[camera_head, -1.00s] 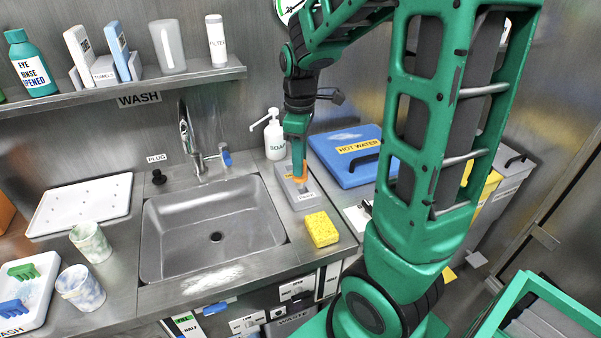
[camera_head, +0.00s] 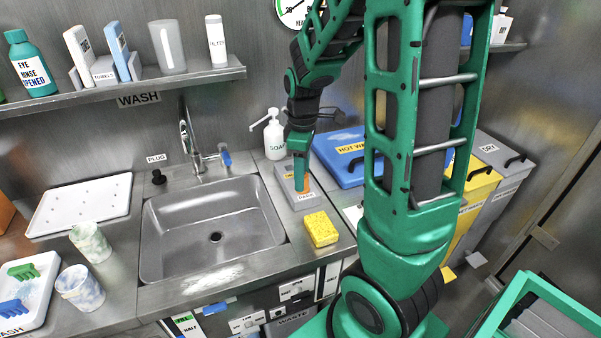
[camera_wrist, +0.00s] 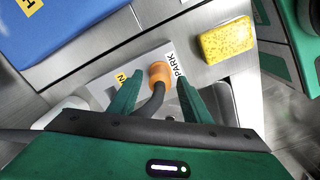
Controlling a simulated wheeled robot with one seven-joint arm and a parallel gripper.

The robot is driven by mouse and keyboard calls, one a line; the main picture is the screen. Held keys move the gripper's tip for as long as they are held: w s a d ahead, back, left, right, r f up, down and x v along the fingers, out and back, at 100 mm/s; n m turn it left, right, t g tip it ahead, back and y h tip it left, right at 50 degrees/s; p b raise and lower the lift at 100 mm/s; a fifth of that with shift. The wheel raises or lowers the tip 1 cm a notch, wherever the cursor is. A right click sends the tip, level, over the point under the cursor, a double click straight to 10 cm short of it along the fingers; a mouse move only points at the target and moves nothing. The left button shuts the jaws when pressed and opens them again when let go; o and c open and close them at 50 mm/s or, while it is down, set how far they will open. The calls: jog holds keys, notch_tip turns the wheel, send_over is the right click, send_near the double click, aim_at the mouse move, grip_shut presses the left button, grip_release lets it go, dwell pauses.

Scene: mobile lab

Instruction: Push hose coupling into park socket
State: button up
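The orange hose coupling (camera_wrist: 159,72) stands at the grey park socket block (camera_head: 284,176), beside its PARK label. A dark hose (camera_wrist: 152,106) runs from the coupling back toward my gripper (camera_wrist: 161,77). In the wrist view the two green fingers are apart, one on each side of the hose and coupling, with gaps showing. The coupling (camera_head: 304,186) also shows in the head view, just under my gripper (camera_head: 299,172). The socket mouth is hidden, so I cannot tell how deep the coupling sits.
A yellow sponge (camera_head: 321,229) lies in front of the block. The sink (camera_head: 212,259) is to the left, with a soap bottle (camera_head: 274,140) behind. A blue hot-water box (camera_head: 342,171) stands to the right. A tap (camera_head: 197,160) rises behind the sink.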

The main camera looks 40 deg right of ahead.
notch_tip(320, 180, up, 12)
jog(key=shift+f, duration=0.15)
jog(key=shift+r, duration=0.2)
jog(key=s+f+m, duration=0.2)
jog(key=s+m, duration=0.5)
jog(key=s, duration=0.3)
jog(key=s+f+m, duration=0.2)
jog(key=s+m, duration=0.5)
jog(key=s, duration=0.4)
jog(key=shift+a+f, duration=0.15)
jog(key=shift+f, duration=0.05)
